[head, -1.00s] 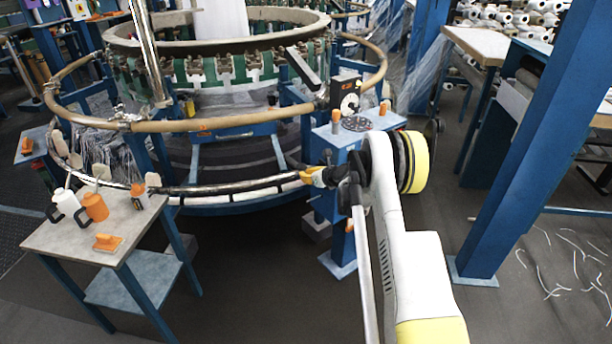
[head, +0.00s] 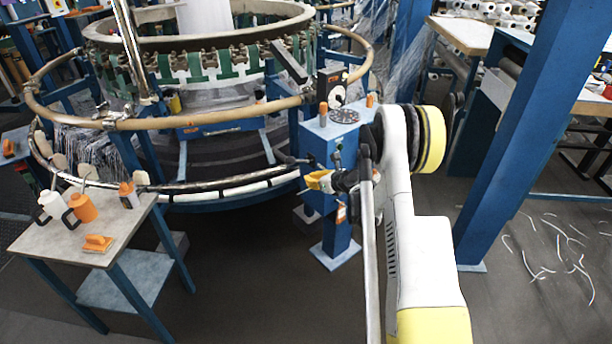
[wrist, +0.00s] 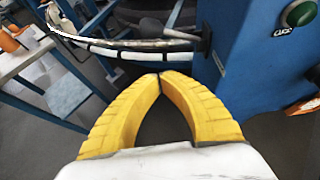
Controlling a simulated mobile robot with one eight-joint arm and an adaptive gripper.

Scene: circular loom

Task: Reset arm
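My gripper (wrist: 160,78) shows in the wrist view as two yellow ribbed fingers. Their tips meet and nothing is visible between them. In the head view my gripper (head: 308,182) is in front of the blue control post (head: 320,150), by the right end of the loom's lower rail. My white arm with yellow bands reaches up from the bottom of the head view and bends at its elbow right of the post. The post also shows at the right of the wrist view (wrist: 245,60), with a green button (wrist: 299,13) on it.
The circular loom (head: 190,110) with its tan ring fills the upper left. A side table (head: 90,225) at left holds bottles, an orange container (head: 84,207) and an orange tool (head: 97,243). A blue column (head: 520,140) stands at right. White scraps lie on the floor beyond it.

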